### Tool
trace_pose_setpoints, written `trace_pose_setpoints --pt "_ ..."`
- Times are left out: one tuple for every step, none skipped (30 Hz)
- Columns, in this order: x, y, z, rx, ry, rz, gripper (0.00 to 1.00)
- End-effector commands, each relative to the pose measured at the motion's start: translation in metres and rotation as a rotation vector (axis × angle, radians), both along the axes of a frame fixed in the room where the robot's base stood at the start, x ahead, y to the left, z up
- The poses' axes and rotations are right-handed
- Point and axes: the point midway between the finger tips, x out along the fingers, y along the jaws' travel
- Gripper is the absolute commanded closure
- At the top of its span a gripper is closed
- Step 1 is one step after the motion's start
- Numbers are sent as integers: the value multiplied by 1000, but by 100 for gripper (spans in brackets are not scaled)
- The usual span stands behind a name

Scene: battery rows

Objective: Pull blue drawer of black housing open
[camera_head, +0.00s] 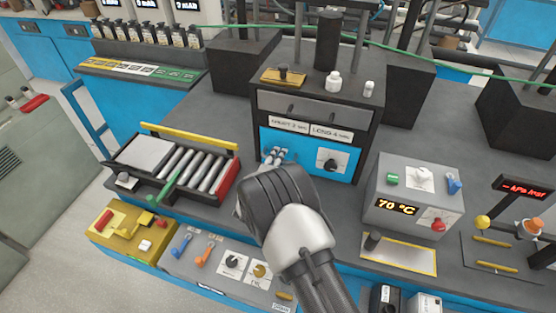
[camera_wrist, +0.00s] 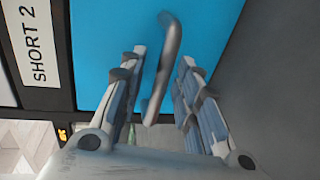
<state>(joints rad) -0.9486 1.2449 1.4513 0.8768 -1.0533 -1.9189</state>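The black housing (camera_head: 371,130) stands on the grey bench, with a grey panel above and a blue drawer front (camera_head: 300,147) below. The blue front looks flush with the housing. It fills the upper middle of the wrist view (camera_wrist: 105,30). A grey bar handle (camera_wrist: 165,70) sticks out from it. My gripper (camera_wrist: 164,57) is open, one finger on each side of the handle, with gaps visible on both sides.
A label "SHORT 2" (camera_wrist: 33,45) sits beside the blue front. A knob (camera_head: 331,165) is on its right part. A roller tray (camera_head: 195,168) stands left, a grey 70 °C box (camera_head: 415,195) right. A control panel (camera_head: 215,258) lies in front.

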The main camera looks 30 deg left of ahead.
Motion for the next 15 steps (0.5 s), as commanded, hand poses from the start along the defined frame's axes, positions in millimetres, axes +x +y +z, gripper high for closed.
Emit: trace_pose_setpoints --pt "0 0 0 0 0 0 70" --pt "0 0 0 0 0 0 70" --pt "0 0 0 0 0 0 71" --pt "0 0 0 0 0 0 73" --pt "0 0 0 0 0 0 75" --pt "0 0 0 0 0 0 78" --pt "0 0 0 0 0 0 80" --pt "0 0 0 0 0 0 82" --pt "0 0 0 0 0 0 84" --pt "0 0 0 0 0 0 86" --pt "0 0 0 0 0 0 88" --pt "0 0 0 0 0 0 91" --pt "0 0 0 0 0 0 93" --pt "0 0 0 0 0 0 95" --pt "-1 0 0 0 0 0 98"
